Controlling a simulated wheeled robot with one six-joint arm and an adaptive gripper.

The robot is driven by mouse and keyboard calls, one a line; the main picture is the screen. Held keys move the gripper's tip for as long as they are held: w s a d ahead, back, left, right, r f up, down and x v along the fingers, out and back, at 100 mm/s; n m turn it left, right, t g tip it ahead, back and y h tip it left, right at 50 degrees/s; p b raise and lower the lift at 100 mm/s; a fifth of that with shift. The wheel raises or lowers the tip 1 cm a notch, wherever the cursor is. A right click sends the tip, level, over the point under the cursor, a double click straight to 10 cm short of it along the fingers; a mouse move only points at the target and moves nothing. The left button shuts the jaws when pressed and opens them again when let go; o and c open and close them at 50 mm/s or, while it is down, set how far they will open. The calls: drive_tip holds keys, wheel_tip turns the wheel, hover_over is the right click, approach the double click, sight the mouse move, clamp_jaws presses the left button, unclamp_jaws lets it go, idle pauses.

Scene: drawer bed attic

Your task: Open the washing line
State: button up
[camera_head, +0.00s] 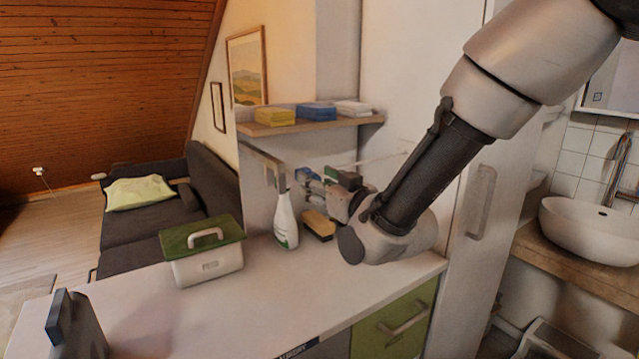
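My gripper (308,181) is above the back of the white counter, near the back wall. It points left and away, and my arm comes in from the upper right. Its fingers are small and partly overlapped by its own body, so I cannot tell whether they are open or hold anything. A thin pale line (384,158) runs across the wall just behind and right of the gripper; it may be the washing line, but I cannot be sure. My arm hides part of the wall there.
A white spray bottle (286,222) and a yellow sponge-like block (319,224) stand below the gripper. A green-lidded box (206,255) is left on the counter (270,306). A shelf (300,126) with folded cloths is above. A tall cabinet handle (482,202) is right.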

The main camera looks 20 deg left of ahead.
drive_tip(key=shift+c, duration=0.4)
clamp_jaws()
drive_tip(key=s+a, duration=0.3)
drive_tip(key=shift+s, duration=0.25)
drive_tip(key=shift+o, duration=0.4)
unclamp_jaws()
drive_tip(key=shift+s, duration=0.1)
